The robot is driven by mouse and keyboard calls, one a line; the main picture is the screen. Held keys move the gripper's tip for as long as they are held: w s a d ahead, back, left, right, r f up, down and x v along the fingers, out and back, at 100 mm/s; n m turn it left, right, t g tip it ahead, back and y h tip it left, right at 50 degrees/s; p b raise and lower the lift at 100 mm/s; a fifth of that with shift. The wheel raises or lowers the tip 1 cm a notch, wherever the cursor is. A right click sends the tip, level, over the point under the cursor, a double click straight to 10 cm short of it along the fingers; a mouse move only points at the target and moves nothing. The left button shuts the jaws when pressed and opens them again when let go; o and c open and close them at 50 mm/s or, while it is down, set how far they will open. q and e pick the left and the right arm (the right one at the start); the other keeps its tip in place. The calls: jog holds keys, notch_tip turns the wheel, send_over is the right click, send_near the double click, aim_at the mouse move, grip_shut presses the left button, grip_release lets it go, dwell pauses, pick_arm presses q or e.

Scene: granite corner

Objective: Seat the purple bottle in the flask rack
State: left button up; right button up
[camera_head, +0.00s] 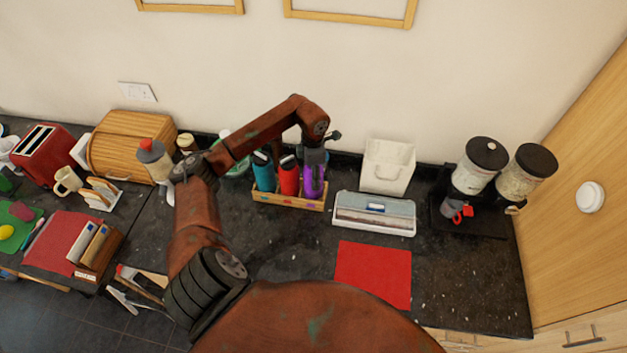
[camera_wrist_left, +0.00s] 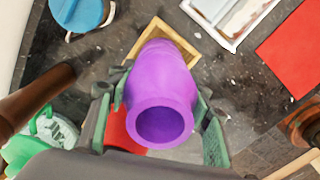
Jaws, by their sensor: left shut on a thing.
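The purple bottle (camera_head: 313,181) is upright at the right end of the wooden flask rack (camera_head: 290,202) in the head view. My left gripper (camera_head: 313,160) is over its upper part and shut on it. In the left wrist view the purple bottle (camera_wrist_left: 160,90) stands between the fingers, its round open mouth facing the camera. The rack's wooden end (camera_wrist_left: 140,45) shows around its far end. I cannot tell whether its base rests on the rack floor. A red bottle (camera_head: 288,177) and a blue bottle (camera_head: 264,173) stand in the rack to its left. My right gripper is out of view.
A white bin (camera_head: 387,165) and a grey-white tray (camera_head: 374,221) stand right of the rack. A red mat (camera_head: 373,274) lies in front. Two dispensers (camera_head: 481,165) are further right. The dark counter before the rack (camera_head: 270,235) is clear.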

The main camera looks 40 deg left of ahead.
pick_arm(q)
notch_tip(320, 180, down, 3)
jog(key=shift+r, duration=0.2)
jog(key=shift+f, duration=0.25)
jog(key=o, duration=0.8)
jog(key=shift+f, duration=0.15)
jog(key=o, duration=0.5)
jog(key=shift+c, duration=0.2)
